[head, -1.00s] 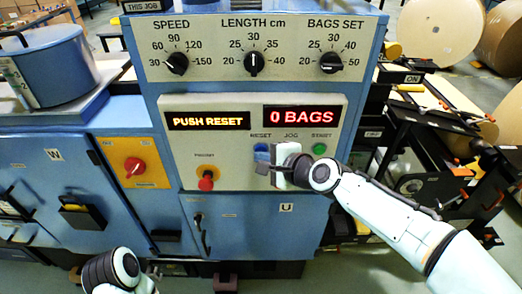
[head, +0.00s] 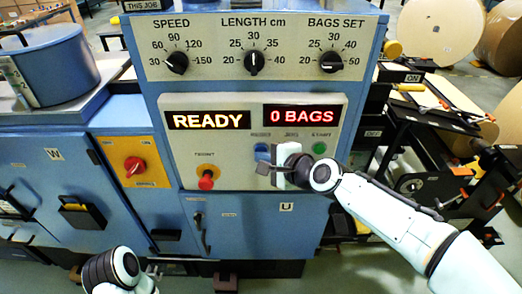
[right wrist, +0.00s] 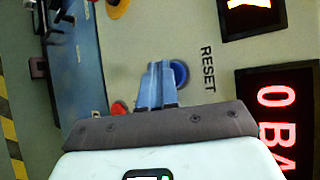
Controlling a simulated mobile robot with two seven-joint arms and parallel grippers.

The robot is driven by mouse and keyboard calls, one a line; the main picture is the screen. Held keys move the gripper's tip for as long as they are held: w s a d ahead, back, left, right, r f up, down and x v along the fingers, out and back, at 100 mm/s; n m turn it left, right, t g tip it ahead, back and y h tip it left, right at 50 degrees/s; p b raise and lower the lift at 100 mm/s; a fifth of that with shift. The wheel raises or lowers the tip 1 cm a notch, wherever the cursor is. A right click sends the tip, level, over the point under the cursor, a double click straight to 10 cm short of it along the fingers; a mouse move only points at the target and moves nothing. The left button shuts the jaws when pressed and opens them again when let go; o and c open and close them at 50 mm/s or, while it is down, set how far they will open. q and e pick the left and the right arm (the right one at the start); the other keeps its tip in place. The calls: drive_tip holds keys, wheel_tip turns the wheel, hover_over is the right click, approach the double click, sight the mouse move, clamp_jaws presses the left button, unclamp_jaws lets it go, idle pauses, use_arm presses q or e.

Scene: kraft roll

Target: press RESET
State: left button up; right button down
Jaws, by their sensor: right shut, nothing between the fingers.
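The blue RESET button (head: 262,150) is on the pale control panel (head: 225,180), below the lit displays. It also shows in the right wrist view (right wrist: 181,74), beside the word RESET. My right gripper (head: 264,167) is shut and empty at the panel, just below the button in the head view. In the right wrist view its fingertips (right wrist: 157,70) overlap the button's edge; I cannot tell whether they touch it. The left display (head: 208,120) reads READY and the right display (head: 301,117) reads 0 BAGS. My left gripper is out of view; part of my left arm shows at the bottom.
A green START button (head: 319,148) is right of my right gripper. A red knob (head: 206,180) is lower left on the panel. A red switch on a yellow plate (head: 134,167) is further left. Three black dials sit above. Black racks and paper rolls (head: 440,28) stand at the right.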

drive_tip(key=shift+s, duration=0.45)
drive_tip(key=shift+s, duration=0.1)
drive_tip(key=shift+s, duration=2.4)
drive_tip(key=s+d+f+n+g+h, duration=0.1)
drive_tip(key=d+f, duration=0.1)
drive_tip(key=f, duration=0.8)
drive_tip(key=s+d+f+n+g+h, duration=0.1)
drive_tip(key=d+f+g+h, duration=0.15)
drive_tip(key=f, duration=0.85)
drive_tip(key=s+d+f+n+g, duration=0.1)
drive_tip(key=d+f+n, duration=0.15)
drive_tip(key=f, duration=0.75)
drive_tip(key=s+d+f+n+g+h+p, duration=0.1)
drive_tip(key=s+d+f+n+g, duration=0.2)
drive_tip(key=s+f, duration=1.05)
drive_tip(key=s+f+n+g, duration=0.1)
drive_tip(key=s+f, duration=0.3)
drive_tip(key=s, duration=0.2)
drive_tip(key=s+d+f+n+g, duration=0.1)
drive_tip(key=s+f+g, duration=0.1)
drive_tip(key=s+f, duration=0.2)
drive_tip(key=s, duration=0.3)
drive_tip(key=shift+s+d, duration=0.3)
